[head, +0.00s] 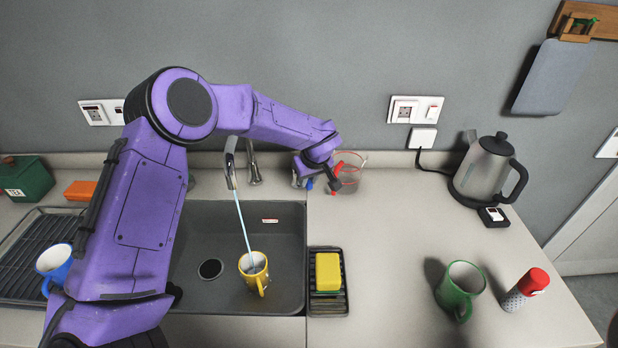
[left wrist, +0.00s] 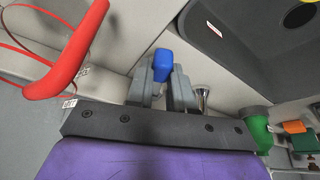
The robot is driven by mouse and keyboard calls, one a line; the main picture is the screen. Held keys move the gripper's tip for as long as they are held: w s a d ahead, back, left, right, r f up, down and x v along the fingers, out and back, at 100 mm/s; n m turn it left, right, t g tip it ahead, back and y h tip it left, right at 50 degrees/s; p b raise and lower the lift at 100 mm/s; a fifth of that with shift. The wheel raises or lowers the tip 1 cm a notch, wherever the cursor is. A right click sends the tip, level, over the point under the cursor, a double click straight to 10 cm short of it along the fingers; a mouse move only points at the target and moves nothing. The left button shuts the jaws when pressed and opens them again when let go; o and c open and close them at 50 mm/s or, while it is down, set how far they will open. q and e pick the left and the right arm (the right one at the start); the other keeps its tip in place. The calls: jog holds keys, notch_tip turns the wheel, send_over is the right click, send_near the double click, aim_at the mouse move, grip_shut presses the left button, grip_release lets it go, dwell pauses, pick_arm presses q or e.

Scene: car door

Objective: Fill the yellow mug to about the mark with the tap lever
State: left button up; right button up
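The yellow mug (head: 262,283) stands upright in the sink under the tap spout (head: 231,167). A thin stream of water (head: 242,222) runs from the spout into it. The water level and any mark cannot be made out. My left gripper (head: 317,184) is beyond the sink's back right corner, right of the tap. In the left wrist view, my left gripper (left wrist: 163,82) has its fingers close on both sides of a blue knob (left wrist: 162,65), which looks like the tap lever's end. Most of the lever is hidden. My right gripper is not in view.
A clear jug (head: 348,178) with a red rim and handle stands close beside my left gripper; its red handle (left wrist: 68,55) is near in the wrist view. A yellow sponge (head: 328,271), green mug (head: 461,288), red-topped shaker (head: 525,289) and kettle (head: 486,168) stand right. A blue mug (head: 54,263) is left.

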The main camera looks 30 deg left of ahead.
pick_arm(q)
jog(key=o, duration=0.4)
jog(key=shift+d+f, duration=0.1)
jog(key=shift+d, duration=0.05)
jog(key=shift+c, duration=0.2)
jog(key=b+v, duration=0.2)
jog(key=v, duration=0.8)
jog(key=shift+r, duration=0.3)
